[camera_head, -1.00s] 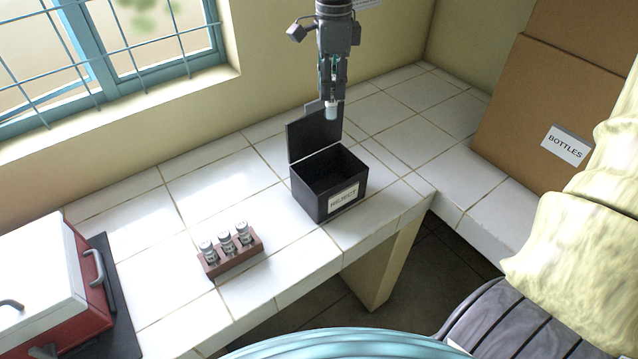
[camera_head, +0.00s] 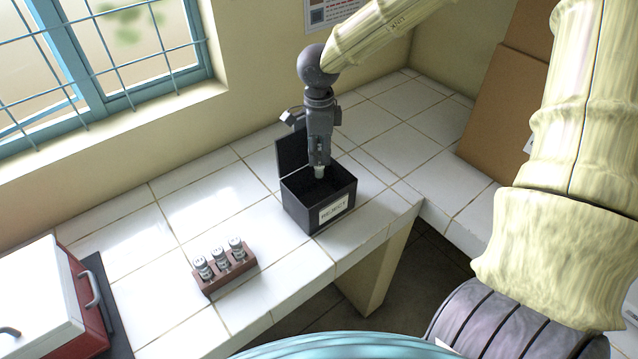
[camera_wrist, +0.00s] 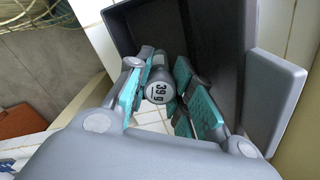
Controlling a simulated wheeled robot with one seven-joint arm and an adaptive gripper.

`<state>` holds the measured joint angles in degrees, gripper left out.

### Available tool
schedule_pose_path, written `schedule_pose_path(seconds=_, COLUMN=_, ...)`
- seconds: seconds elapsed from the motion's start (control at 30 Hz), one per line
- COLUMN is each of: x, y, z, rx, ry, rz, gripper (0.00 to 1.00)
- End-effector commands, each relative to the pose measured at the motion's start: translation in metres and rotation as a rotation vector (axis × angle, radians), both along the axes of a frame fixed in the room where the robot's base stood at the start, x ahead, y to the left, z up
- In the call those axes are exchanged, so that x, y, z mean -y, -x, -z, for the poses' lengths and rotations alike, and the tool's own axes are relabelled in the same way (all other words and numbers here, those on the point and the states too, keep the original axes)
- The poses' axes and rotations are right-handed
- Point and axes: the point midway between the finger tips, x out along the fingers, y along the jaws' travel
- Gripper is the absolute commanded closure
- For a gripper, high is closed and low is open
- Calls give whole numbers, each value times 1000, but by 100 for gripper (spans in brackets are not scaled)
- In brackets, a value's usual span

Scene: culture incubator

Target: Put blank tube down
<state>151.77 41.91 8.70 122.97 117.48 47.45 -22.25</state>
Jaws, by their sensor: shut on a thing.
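My gripper (camera_head: 319,163) points down over the open black box (camera_head: 303,213) in the head view. It is shut on a small tube (camera_head: 319,172) with a pale end, which hangs upright at about the height of the box's rim. In the wrist view the tube (camera_wrist: 158,91) sits between the teal finger pads and its grey end bears dark characters. The box's dark wall (camera_wrist: 195,38) shows beside the fingers there. I cannot tell how far the tube reaches into the box. The box has a raised lid (camera_head: 291,152) and a white label that seems to read "REJECT".
A brown rack (camera_head: 228,277) with three capped vials stands left of the box on the white tiled counter. A red and white case (camera_head: 55,295) is at the far left. A cardboard box (camera_head: 495,125) stands at the back right. The counter between rack and box is clear.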

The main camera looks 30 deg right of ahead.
Motion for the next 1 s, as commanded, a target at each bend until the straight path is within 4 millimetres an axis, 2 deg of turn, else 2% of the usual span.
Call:
schedule_pose_path(seconds=0.1, x=0, y=1, z=20, rx=-4, ry=1, rz=0, gripper=97)
schedule_pose_path(seconds=0.43, x=0, y=1, z=71, rx=-3, ry=2, rz=-1, gripper=97)
schedule_pose_path(seconds=0.77, x=0, y=0, z=91, rx=-1, ry=0, rz=0, gripper=97)
schedule_pose_path(seconds=1.0, x=1, y=1, z=116, rx=-2, ry=2, rz=-1, gripper=97)
